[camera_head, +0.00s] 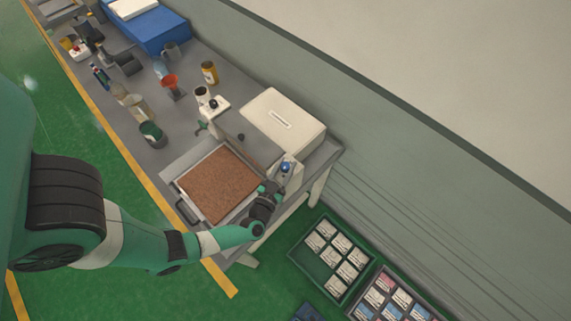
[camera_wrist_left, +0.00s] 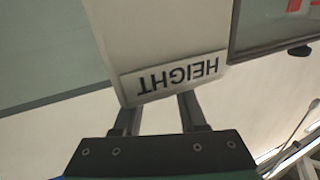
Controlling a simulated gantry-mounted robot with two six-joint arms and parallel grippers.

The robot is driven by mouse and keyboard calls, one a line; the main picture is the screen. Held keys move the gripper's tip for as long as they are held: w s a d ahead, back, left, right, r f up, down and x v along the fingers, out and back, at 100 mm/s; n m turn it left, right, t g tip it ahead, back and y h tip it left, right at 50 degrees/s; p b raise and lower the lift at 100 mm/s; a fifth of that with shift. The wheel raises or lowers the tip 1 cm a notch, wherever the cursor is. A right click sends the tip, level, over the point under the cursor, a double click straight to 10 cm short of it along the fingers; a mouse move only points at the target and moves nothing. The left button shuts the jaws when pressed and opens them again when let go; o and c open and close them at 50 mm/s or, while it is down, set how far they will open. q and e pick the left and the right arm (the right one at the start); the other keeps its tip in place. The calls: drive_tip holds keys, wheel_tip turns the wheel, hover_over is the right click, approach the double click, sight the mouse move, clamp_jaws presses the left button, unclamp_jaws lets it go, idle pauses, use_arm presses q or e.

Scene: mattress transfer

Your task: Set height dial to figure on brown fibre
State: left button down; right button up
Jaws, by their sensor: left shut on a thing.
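The brown fibre (camera_head: 219,184) is a flat brown slab in a metal tray at the near end of the bench. A pale housing (camera_head: 291,179) with a blue knob on top stands at the tray's right corner. My left gripper (camera_head: 272,188) is against this housing, its jaws shut on a part there. In the left wrist view the plate marked HEIGHT (camera_wrist_left: 178,77) shows upside down. My left gripper's fingers (camera_wrist_left: 160,112) reach behind its edge, so the height dial, its figures and its setting are hidden. My right gripper is out of view.
A large cream box (camera_head: 283,120) stands behind the tray. Cups, a red funnel (camera_head: 170,82) and a green can (camera_head: 151,133) stand farther along the bench.

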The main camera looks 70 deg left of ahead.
use_arm(q)
drive_tip(key=shift+c, duration=2.3)
unclamp_jaws()
drive_tip(key=p+v, duration=0.1)
drive_tip(key=v, duration=1)
drive_tip(key=shift+s+d, duration=0.2)
drive_tip(key=shift+s, duration=0.1)
drive_tip(key=shift+r, duration=0.1)
